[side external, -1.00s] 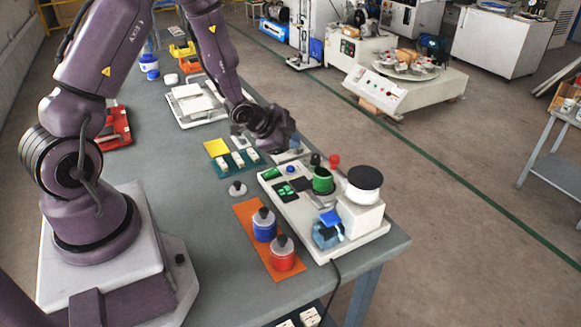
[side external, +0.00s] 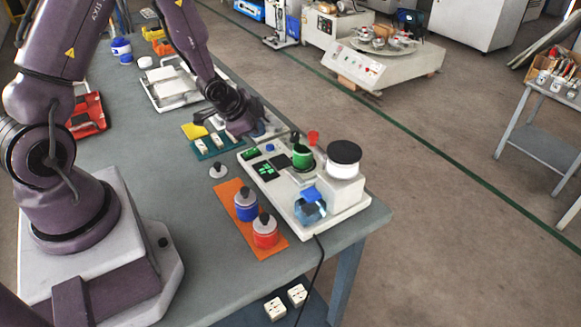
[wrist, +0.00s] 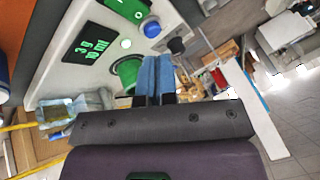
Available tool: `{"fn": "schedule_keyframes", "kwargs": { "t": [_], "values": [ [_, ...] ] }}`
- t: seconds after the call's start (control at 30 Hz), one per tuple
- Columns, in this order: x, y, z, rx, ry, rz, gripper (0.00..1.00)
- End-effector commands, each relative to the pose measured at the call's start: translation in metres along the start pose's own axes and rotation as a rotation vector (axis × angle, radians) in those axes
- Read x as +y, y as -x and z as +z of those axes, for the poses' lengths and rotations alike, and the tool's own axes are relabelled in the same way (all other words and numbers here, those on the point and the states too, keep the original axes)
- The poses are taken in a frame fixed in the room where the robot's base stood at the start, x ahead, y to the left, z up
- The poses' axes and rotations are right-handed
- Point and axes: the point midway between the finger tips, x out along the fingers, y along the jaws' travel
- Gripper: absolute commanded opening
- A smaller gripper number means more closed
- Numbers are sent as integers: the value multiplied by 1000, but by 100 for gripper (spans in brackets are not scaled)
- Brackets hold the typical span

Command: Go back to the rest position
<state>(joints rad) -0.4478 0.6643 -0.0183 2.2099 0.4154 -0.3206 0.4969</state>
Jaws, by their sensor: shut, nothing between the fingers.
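My gripper (side external: 265,128) hangs above the far end of the white testing device (side external: 346,213), past the teal strip with white tiles. In the wrist view its two blue fingers (wrist: 155,75) are together with nothing between them. The device carries a dark display with green digits (wrist: 88,53), a green cup (wrist: 127,75) and a blue button (wrist: 152,29). The fingers appear close to the green cup in that view, but I cannot tell the distance. In the side view the fingertips are small and partly hidden by the wrist.
An orange mat (side external: 269,250) holds a blue jar (side external: 246,208) and a red jar (side external: 265,233). A teal strip (side external: 208,153) with white tiles and a yellow sheet (side external: 192,131) lie under the forearm. A white tray (side external: 168,104) and red bin (side external: 88,115) stand farther back.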

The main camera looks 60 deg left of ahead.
Motion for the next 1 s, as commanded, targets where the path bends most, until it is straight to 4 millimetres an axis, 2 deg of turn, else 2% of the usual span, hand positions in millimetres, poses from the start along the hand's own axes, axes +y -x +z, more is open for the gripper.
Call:
{"fn": "schedule_keyframes", "kwargs": {
  "t": [0.07, 0.17, 0.37, 0.5, 0.7, 0.8, 1.0],
  "values": [
    [3, 14, 10, -92, 84, 25, 0],
    [7, 43, 12, -197, 191, 43, 0],
    [21, 116, -3, -329, 376, 53, 0],
    [40, 175, -16, -369, 487, 64, 0],
    [73, 252, -29, -341, 580, 96, 0],
    [88, 283, -33, -286, 588, 115, 0],
    [101, 322, -45, -119, 549, 119, 0]
  ]
}}
